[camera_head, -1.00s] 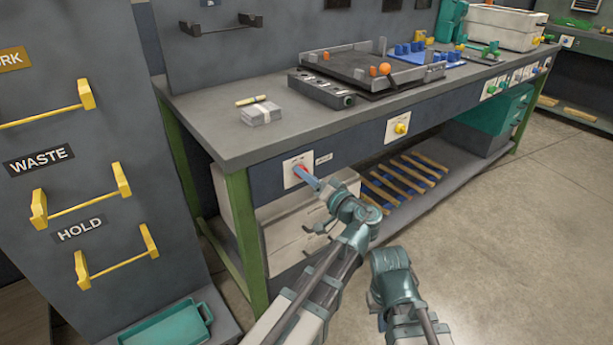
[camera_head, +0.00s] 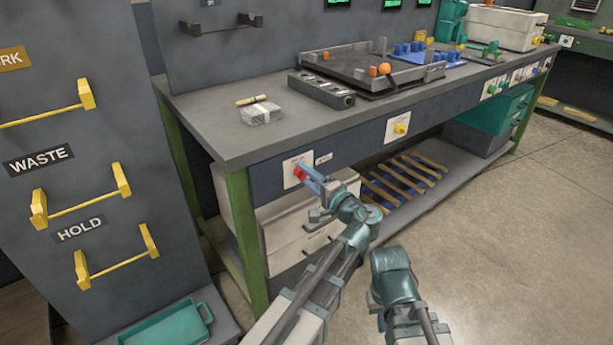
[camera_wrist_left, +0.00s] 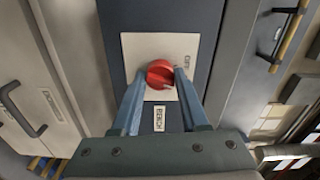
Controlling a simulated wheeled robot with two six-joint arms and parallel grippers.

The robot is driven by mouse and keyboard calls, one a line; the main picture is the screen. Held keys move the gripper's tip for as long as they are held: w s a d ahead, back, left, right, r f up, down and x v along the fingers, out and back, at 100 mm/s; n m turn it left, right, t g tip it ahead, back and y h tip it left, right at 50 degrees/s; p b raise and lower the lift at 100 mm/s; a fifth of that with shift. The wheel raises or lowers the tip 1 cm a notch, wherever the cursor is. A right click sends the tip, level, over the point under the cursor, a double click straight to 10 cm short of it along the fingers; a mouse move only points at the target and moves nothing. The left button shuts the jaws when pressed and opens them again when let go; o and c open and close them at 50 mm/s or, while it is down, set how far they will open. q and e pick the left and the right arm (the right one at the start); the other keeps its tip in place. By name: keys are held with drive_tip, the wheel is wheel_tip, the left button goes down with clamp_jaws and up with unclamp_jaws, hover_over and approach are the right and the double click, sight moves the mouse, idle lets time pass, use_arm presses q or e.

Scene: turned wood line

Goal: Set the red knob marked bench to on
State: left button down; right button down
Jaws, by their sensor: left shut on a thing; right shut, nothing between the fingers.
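The red knob (camera_head: 300,172) sits on a white plate (camera_head: 289,178) on the front of the workbench. In the left wrist view the red knob (camera_wrist_left: 160,74) shows close up on its plate (camera_wrist_left: 193,46), with a label reading BENCH (camera_wrist_left: 159,118) below it. My left gripper (camera_head: 306,176) is shut on the knob, with one blue finger on each side in the left wrist view (camera_wrist_left: 160,84). Small lettering stands near the knob's upper right. I cannot tell surely where the knob points. My right arm is low in the head view; its fingers are hidden.
A yellow knob (camera_head: 401,129) is further right on the bench front. Yellow handles (camera_head: 80,208) stick out from a grey panel at left. A teal tray (camera_head: 165,330) lies below them. The floor at right is clear.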

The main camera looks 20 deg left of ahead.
use_arm(q)
drive_tip(key=shift+m, duration=0.4)
drive_tip(key=shift+c, duration=2.1)
unclamp_jaws()
